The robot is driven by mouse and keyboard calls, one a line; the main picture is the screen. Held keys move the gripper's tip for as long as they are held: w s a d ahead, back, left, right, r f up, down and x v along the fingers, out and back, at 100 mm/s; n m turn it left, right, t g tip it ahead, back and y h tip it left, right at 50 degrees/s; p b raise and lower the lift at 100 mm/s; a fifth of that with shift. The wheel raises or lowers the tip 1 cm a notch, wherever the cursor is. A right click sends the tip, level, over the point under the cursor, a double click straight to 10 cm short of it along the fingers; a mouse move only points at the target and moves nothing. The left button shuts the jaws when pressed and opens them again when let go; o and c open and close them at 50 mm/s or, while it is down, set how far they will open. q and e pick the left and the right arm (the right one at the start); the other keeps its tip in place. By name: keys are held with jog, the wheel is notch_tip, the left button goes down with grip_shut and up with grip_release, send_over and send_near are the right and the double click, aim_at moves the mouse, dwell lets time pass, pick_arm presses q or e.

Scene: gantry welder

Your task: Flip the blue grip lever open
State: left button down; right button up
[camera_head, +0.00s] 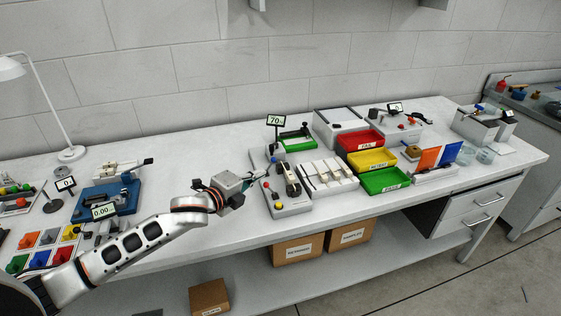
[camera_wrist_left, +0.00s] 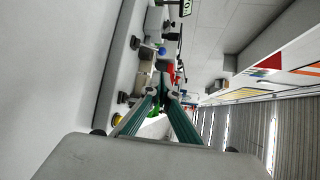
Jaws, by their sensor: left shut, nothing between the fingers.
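The grey gantry welder unit (camera_head: 290,206) stands on the bench at the middle, with a red button, a yellow button and dark parts on top. In the left wrist view a small blue round part (camera_wrist_left: 162,50) shows above the fingertips. It may be the grip of the blue lever, but I cannot tell its position. My right gripper is not in view.
A white block fixture (camera_head: 327,178) stands just right of the unit. Red, yellow and green trays (camera_head: 384,181) lie further right. A small display (camera_head: 276,121) stands behind the unit. The bench left of my gripper is clear as far as the blue device (camera_head: 105,196).

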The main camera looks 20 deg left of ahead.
aim_at(271, 164)
pick_arm(q)
jog(key=shift+s, duration=0.1)
jog(key=x, duration=1)
jog(key=shift+f, duration=0.1)
dwell(0.5)
jog(key=shift+a+b, duration=0.1)
jog(key=shift+b, duration=0.35)
jog(key=shift+n+b, duration=0.3)
